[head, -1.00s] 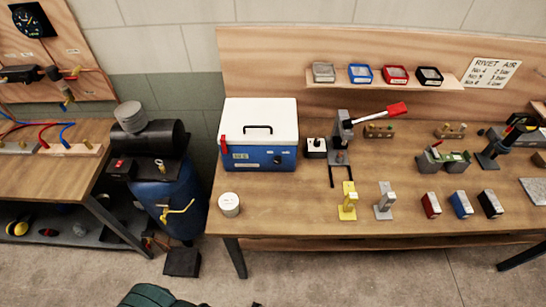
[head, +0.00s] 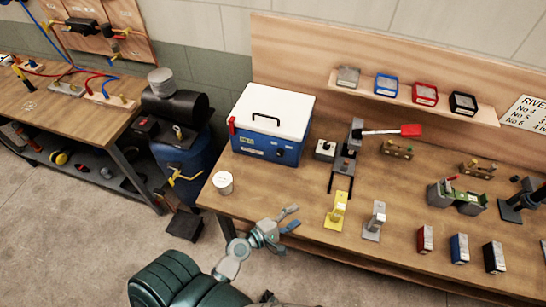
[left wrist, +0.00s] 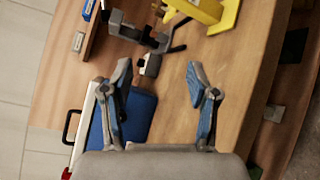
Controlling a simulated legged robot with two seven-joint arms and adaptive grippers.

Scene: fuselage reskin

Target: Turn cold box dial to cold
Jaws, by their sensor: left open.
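The cold box (head: 258,144) is a blue box with a white lid, on the left part of the workbench. Its dial (head: 280,154) is a small dark knob on the blue front, toward the right; its setting is too small to read. In the left wrist view the open fingers (left wrist: 157,70) show, with the blue side of the cold box (left wrist: 138,116) behind the left finger; I cannot make out the dial there. My right gripper is not in view.
A white round tin (head: 223,183) stands near the bench's left front corner. A small dial box (head: 325,150), a red-handled press (head: 354,140), a yellow stand (head: 337,212) and a grey stand (head: 375,221) are right of the cold box. Bench space before the box is clear.

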